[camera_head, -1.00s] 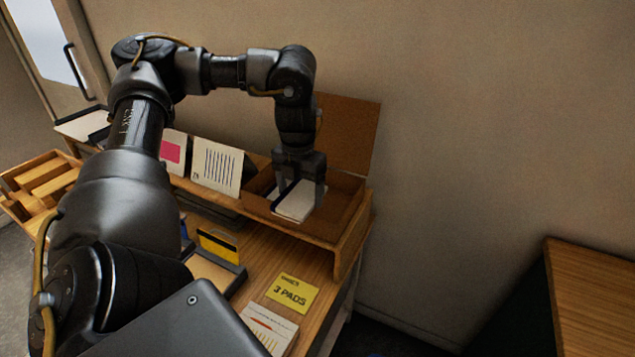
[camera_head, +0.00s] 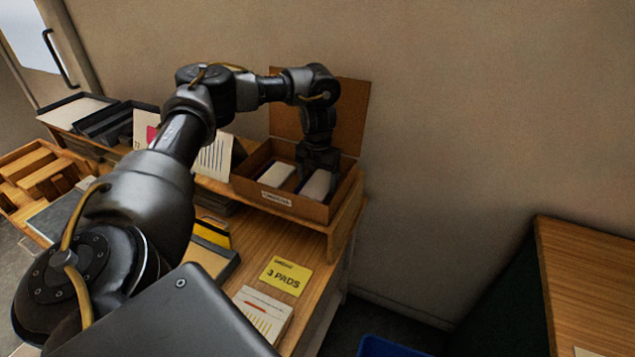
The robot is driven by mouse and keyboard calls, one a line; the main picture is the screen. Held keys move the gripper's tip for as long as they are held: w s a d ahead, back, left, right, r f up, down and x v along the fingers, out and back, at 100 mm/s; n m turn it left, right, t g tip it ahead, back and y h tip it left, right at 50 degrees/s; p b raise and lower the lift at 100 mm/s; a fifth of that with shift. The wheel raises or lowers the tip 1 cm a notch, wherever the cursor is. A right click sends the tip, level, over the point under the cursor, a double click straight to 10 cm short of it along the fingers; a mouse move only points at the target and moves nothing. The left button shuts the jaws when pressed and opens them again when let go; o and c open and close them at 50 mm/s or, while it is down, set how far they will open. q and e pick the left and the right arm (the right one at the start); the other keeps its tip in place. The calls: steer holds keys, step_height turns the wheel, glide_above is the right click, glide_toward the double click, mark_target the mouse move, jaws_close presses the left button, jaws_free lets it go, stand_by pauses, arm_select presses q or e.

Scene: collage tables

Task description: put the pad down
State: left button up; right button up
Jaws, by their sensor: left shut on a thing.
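My left gripper (camera_head: 317,172) reaches down into an open brown box (camera_head: 290,207) on the raised shelf at the back right of the table. It is shut on a white pad (camera_head: 316,186), which is inside the box on the right side. Whether this pad touches the box floor is hard to tell. Another white pad (camera_head: 277,174) lies in the left part of the box. A yellow card (camera_head: 286,276) reading "3 PADS" lies on the table in front. My right gripper is not in view.
The box's lid (camera_head: 345,115) stands open behind the gripper. A stack of printed sheets (camera_head: 263,314) lies near the table's front. Dark trays (camera_head: 108,122) stand on the shelf at left. Another wooden table (camera_head: 590,280) is at right, beyond a gap.

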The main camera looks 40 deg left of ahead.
mark_target(318, 183)
arm_select(q)
steer(key=shift+w+a+f, duration=0.1)
steer(key=shift+f, duration=0.75)
steer(key=o, duration=1.1)
steer(key=shift+f, duration=0.15)
step_height(318, 183, up, 12)
steer(key=shift+r+p, duration=0.25)
steer(key=shift+p, duration=0.45)
